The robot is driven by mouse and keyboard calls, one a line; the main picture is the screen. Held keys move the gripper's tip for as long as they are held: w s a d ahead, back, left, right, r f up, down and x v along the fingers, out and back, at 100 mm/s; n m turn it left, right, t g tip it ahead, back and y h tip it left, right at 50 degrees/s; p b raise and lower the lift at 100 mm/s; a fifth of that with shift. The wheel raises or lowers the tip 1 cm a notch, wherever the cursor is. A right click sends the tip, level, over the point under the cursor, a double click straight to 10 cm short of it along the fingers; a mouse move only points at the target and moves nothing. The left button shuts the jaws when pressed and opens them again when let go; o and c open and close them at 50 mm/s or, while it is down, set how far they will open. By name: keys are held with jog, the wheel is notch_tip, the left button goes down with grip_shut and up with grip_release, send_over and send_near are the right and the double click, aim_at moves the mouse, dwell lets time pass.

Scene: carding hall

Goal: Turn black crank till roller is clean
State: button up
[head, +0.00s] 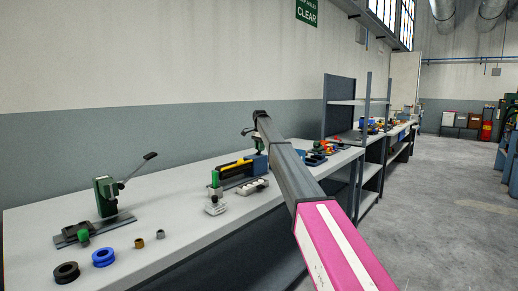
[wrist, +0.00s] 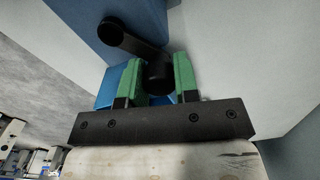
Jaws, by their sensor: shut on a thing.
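The black crank (wrist: 134,42) shows in the wrist view, its arm running up and left from a round grip. My gripper (wrist: 160,77) has its green fingers on either side of that grip and is shut on it. In the head view my gripper (head: 259,143) is small, above the blue block (head: 260,163) of a bench device. A dark roller (head: 234,168) with yellow on it lies just left of that block. My arm hides part of the device, and the roller's surface is too small to judge. The roller does not show in the wrist view.
The device stands on a long pale workbench (head: 150,215) against the wall. A green lever press (head: 105,195), a black ring (head: 66,272) and a blue ring (head: 103,257) are at the left. Shelving (head: 358,102) stands beyond. The floor (head: 430,215) at right is clear.

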dwell(0.4)
jog(key=o, duration=0.9)
notch_tip(320, 180, up, 11)
jog(key=shift+f, duration=0.1)
